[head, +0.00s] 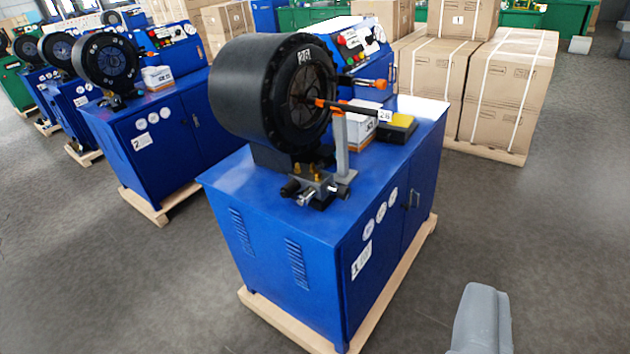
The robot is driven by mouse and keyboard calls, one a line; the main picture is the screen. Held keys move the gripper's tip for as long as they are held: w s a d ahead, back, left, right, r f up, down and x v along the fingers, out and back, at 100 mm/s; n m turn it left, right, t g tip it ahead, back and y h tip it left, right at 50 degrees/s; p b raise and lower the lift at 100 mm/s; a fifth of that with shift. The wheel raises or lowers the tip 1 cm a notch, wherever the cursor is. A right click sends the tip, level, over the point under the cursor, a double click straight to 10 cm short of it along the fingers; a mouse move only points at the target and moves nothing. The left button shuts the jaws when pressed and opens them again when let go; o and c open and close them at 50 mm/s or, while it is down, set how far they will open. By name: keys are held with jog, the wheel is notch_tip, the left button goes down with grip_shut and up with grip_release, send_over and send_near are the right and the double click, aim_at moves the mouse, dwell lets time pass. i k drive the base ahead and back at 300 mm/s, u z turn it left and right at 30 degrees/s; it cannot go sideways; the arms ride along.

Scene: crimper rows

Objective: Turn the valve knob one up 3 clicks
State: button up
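A blue crimping machine (290,240) with a "1" label on its front stands in the middle of the head view. A small valve block (316,188) sits on its top, below the big black crimping head (270,90). The block carries a black knob (290,187), silver knob-like parts and brass fittings. I cannot tell which is valve knob one, nor its setting. A grey rounded part at the lower right edge seems to be my gripper (482,320). It is well in front of the machine, apart from the valve block. Its fingertips are not clearly shown.
A grey upright bracket (341,148) stands right beside the valve block. A black and yellow pedal-like box (397,127) lies behind it. More crimpers, including one labelled "2" (150,140), stand at left. Strapped cartons (500,85) stand behind right.

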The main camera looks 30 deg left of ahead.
aim_at(343, 192)
jog(key=k, duration=0.6)
jog(key=z, duration=0.55)
jog(key=i, duration=2.4)
jog(key=u, duration=0.85)
jog(key=k, duration=0.75)
jog(key=u, duration=0.2)
